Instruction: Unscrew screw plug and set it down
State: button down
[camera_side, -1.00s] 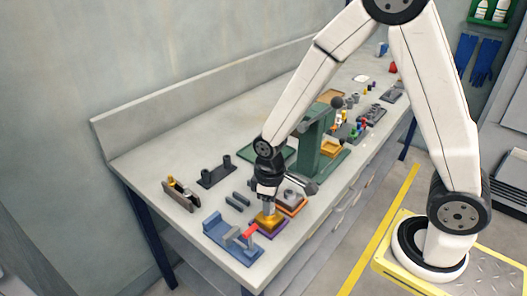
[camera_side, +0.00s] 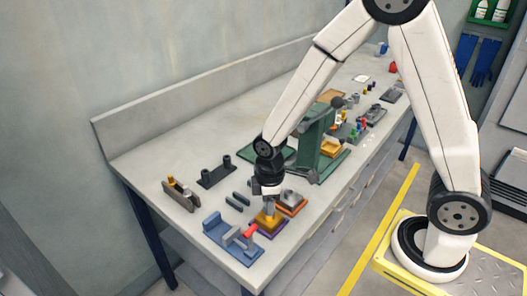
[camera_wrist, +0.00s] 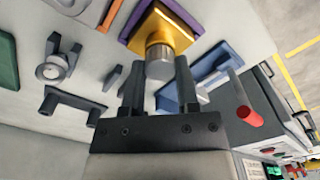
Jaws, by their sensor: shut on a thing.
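The screw plug (camera_wrist: 159,55) is a silver cylinder standing on a yellow block (camera_wrist: 166,28). In the side view the yellow block (camera_side: 267,220) sits on a purple base (camera_side: 272,233) near the front end of the bench. My gripper (camera_wrist: 160,70) is shut on the plug, one dark finger on each side. In the side view my gripper (camera_side: 268,203) points straight down over the block. The plug still looks seated on the block; its thread and any gap beneath it cannot be made out.
A blue fixture (camera_side: 232,240) with a red handle (camera_side: 250,231) stands close by. An orange-based block (camera_side: 291,204) is on the other side, with a green press (camera_side: 312,142) behind. Dark stands (camera_side: 215,172) sit toward the wall. Bare bench lies between them.

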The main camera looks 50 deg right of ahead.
jog(key=n, duration=0.4)
jog(key=shift+n, duration=2.4)
jog(key=shift+c, duration=1.4)
grip_release()
jog(key=shift+c, duration=1.3)
jog(key=shift+r, duration=1.8)
